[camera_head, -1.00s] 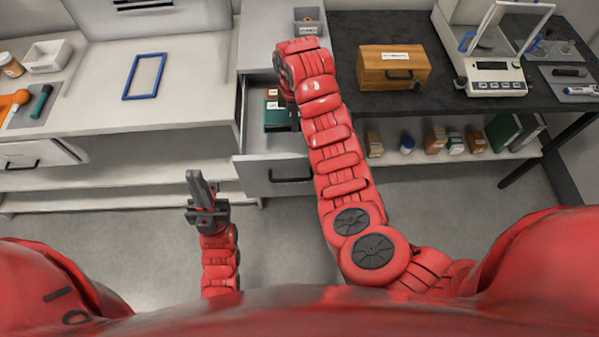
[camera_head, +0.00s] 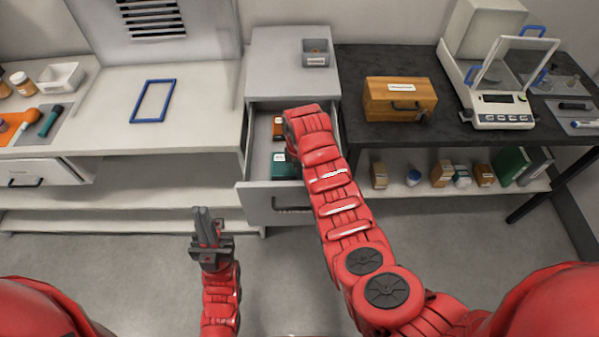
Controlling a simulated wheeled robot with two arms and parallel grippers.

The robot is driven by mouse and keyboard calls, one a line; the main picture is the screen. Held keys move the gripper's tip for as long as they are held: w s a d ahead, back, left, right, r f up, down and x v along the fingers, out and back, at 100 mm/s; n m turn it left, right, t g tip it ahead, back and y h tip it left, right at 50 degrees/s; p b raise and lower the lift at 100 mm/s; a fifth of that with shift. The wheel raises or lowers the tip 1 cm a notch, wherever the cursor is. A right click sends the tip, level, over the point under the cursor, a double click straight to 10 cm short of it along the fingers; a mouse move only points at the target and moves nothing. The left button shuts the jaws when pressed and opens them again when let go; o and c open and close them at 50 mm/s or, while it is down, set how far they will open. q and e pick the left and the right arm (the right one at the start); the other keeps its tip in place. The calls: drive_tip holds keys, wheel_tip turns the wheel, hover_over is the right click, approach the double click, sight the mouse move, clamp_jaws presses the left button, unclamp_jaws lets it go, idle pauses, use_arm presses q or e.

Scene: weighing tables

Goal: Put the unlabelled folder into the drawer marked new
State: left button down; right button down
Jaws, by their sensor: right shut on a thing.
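A pale drawer (camera_head: 262,196) stands open below the grey cabinet. I cannot read a marking on it. An orange-brown item (camera_head: 278,128) and a dark green item (camera_head: 284,170) sit in it, each with a white patch like a label; both look like folders. My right gripper (camera_head: 291,150) is down in the drawer beside them, mostly hidden by its own arm. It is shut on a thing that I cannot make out. My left gripper (camera_head: 206,226) points up in front of the left bench, empty, its fingers close together.
A small grey tray (camera_head: 315,58) stands on the cabinet top. A wooden box (camera_head: 399,103) and a balance (camera_head: 501,115) stand on the dark table. Bottles, boxes and a green folder (camera_head: 511,165) line the shelf below. A blue frame (camera_head: 153,100) lies on the left bench.

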drive_tip(key=shift+f, duration=0.15)
drive_tip(key=c, duration=0.9)
unclamp_jaws()
